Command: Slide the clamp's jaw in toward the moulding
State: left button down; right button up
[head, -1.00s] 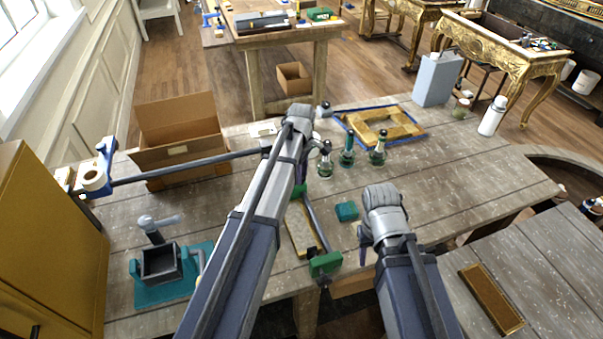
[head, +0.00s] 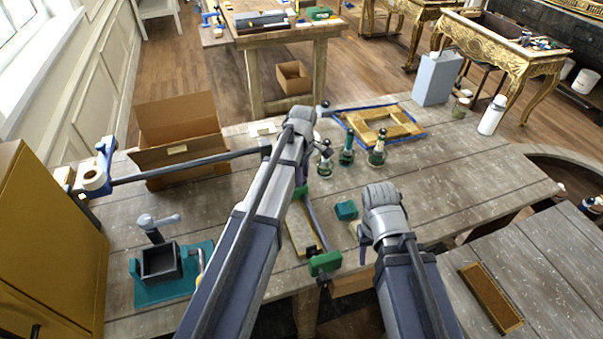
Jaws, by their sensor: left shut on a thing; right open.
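A clamp with a dark bar (head: 317,222) and a green end jaw (head: 325,263) lies at the table's front edge. A strip of gilt moulding (head: 301,231) lies beside the bar, partly behind my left arm. A bit of green shows at the bar's far end, by my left gripper (head: 302,178). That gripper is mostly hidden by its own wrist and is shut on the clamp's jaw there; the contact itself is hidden. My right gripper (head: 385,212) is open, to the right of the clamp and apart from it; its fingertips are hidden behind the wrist.
A teal block (head: 346,210) sits between my arms. Several small bottles (head: 347,152) stand beyond it, near a gilt frame (head: 382,127). A long blue-ended bar clamp (head: 190,165) crosses before a cardboard box (head: 175,125). A teal vise (head: 160,265) stands at left.

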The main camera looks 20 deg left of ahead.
pick_arm(q)
jog(key=c, duration=0.5)
grip_release()
jog(key=shift+r, duration=0.15)
notch_tip(320, 180, up, 8)
jog(key=p, duration=0.8)
jog(key=shift+f, duration=0.2)
